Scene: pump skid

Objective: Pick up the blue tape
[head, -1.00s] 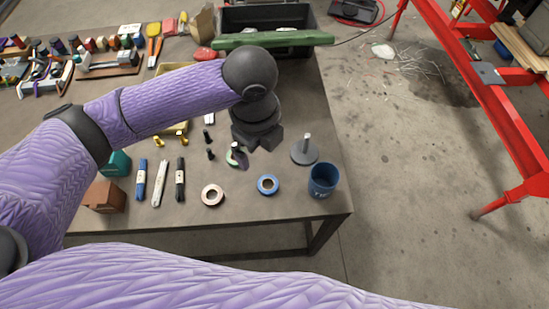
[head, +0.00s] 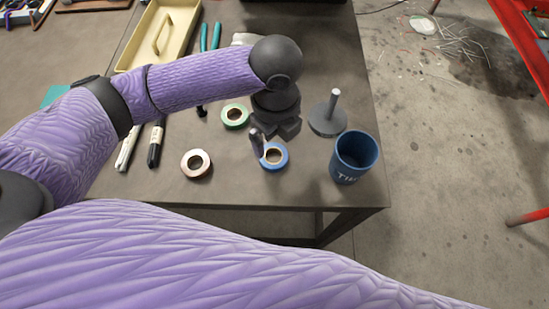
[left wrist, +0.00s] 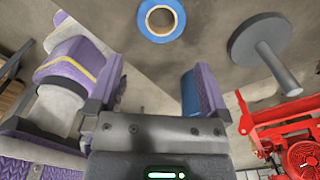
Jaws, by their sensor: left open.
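The blue tape (head: 284,160) is a flat roll lying on the table near its front edge. My left gripper (head: 274,138) is open and above the table at the tape's far side; one finger overlaps the tape's left rim in the head view. In the left wrist view the blue tape (left wrist: 179,22) is at the top centre, beyond the open fingers (left wrist: 157,85), with nothing between them. I cannot tell the exact height of the fingers over the table. My right gripper is in neither view.
A blue cup (head: 350,172) and a grey disc with an upright post (head: 328,122) stand to the right. A green tape roll (head: 237,127) and a pinkish tape roll (head: 206,166) lie to the left. A yellow tray (head: 130,58) is further back. The table's front edge is close.

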